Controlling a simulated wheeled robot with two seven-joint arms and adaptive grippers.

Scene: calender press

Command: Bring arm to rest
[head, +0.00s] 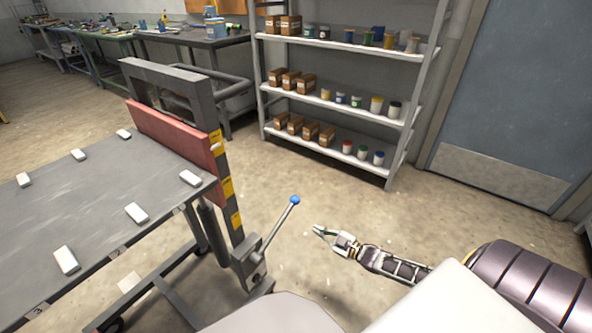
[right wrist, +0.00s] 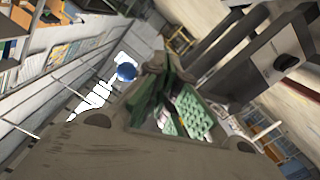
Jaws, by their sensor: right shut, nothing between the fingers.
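In the head view my right gripper (head: 320,231) is shut and empty, pointing left from its arm over the open floor. It shows a little below and to the right of the blue knob (head: 294,200) of the press lever (head: 277,229), with a visible gap between them. The lever tilts up to the right from its mount on the press (head: 229,195). In the right wrist view the fingers (right wrist: 165,88) with green pads show in the middle, and the blue knob (right wrist: 126,72) shows left of them. My left gripper is not in view.
A grey table (head: 95,205) with several white blocks adjoins the press's red panel (head: 175,137) at left. A shelf (head: 345,117) with boxes and cans stands at the back, beside a grey-blue door (head: 525,90). The floor between the lever and the shelf is clear.

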